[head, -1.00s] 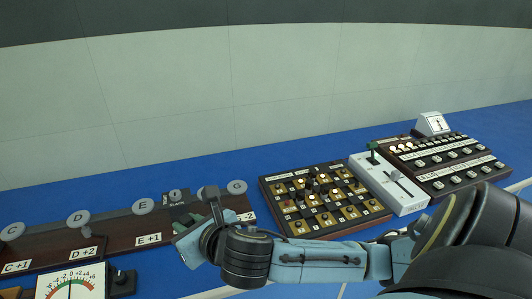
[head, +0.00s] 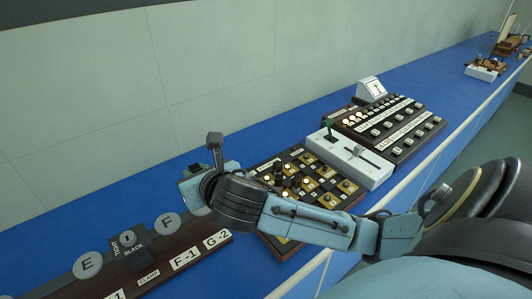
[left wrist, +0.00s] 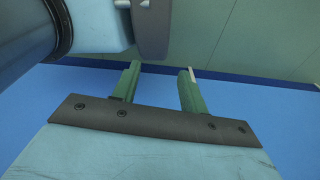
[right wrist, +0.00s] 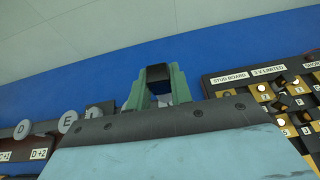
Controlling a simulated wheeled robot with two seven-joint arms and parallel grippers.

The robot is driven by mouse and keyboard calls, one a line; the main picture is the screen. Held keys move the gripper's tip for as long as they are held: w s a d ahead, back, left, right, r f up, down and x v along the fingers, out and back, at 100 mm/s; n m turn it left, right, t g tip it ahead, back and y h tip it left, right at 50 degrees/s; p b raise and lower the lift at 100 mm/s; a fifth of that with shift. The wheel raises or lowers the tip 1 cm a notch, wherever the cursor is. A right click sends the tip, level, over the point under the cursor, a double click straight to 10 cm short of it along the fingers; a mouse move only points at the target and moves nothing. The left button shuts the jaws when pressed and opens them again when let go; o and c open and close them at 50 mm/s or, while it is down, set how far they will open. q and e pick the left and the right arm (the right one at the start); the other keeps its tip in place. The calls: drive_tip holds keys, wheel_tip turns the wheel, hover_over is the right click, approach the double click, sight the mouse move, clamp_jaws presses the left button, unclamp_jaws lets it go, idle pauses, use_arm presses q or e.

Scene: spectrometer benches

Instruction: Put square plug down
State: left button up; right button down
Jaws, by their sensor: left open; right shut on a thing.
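The square plug (right wrist: 157,73) is a small dark block held between the green fingers of my right gripper (right wrist: 156,84) in the right wrist view. The blue bench top shows behind it. In the head view my right gripper (head: 193,186) is above the bench, near the left edge of the stud board (head: 345,192).
A dark rack with lettered grey discs (head: 168,223) lies at the lower left. A white lever unit (head: 350,160) and a black switch panel (head: 392,128) stand right of the stud board. The blue bench along the wall is bare left of my right gripper (head: 75,210).

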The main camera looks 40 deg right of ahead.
drive_tip(key=w+d+r+m+g+h+b, duration=0.1)
drive_tip(key=w+d+r+m+h, duration=0.25)
drive_tip(key=d, duration=0.25)
drive_tip(key=m+g+h+b, duration=0.3)
drive_tip(key=m+g+h, duration=0.5)
drive_tip(key=m, duration=0.2)
hover_over(255, 180)
drive_tip(key=s+a, duration=0.2)
wheel_tip(255, 180, down, 9)
wheel_tip(255, 180, down, 5)
drive_tip(key=shift+d+r+b, duration=0.15)
drive_tip(key=shift+b, duration=0.7)
drive_tip(key=shift+f, duration=0.35)
wheel_tip(255, 180, down, 4)
drive_tip(key=shift+f+b, duration=0.25)
drive_tip(key=shift+b, duration=0.55)
use_arm(q)
drive_tip(key=s+a+f, duration=0.2)
drive_tip(key=a+f, duration=0.2)
drive_tip(key=f, duration=0.3)
drive_tip(key=shift+s+y, duration=0.15)
drive_tip(key=shift+y, duration=0.15)
use_arm(e)
drive_tip(key=shift+f, duration=0.15)
